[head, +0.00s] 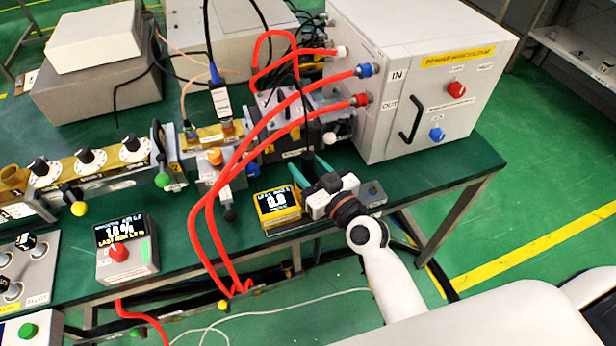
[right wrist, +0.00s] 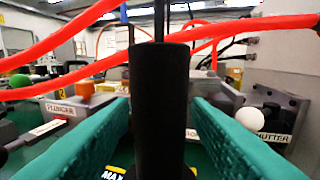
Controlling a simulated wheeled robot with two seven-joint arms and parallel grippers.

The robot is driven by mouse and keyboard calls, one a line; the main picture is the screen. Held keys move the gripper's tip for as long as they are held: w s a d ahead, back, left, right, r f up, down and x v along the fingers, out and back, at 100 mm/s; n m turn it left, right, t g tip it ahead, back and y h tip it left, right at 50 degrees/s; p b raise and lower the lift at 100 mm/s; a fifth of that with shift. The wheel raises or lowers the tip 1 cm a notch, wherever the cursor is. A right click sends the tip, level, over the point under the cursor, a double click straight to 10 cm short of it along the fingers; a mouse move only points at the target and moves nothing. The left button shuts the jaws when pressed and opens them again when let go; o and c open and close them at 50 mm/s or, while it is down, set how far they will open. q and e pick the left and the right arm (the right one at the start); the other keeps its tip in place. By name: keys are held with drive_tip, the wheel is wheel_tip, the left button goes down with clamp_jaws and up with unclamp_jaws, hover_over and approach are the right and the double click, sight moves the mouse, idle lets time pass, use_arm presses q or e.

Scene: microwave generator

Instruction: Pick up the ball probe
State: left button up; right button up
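The ball probe's black cylindrical handle (head: 308,160) stands upright near the table's front edge, beside the yellow meter. It fills the middle of the right wrist view (right wrist: 160,105), with a thin dark rod rising from its top. The ball end cannot be made out. My right gripper (head: 311,170) has its teal fingers apart on either side of the handle; in the right wrist view the fingers (right wrist: 160,120) flank it. Firm contact on both sides does not show. My left gripper is not in view.
The yellow meter (head: 278,207) is just left of my right gripper. Red hoses (head: 213,205) arch over the bench on the left. The large grey IN/OUT cabinet (head: 412,115) stands behind to the right. A white ball knob (right wrist: 250,118) shows right of the fingers.

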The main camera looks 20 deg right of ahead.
clamp_jaws()
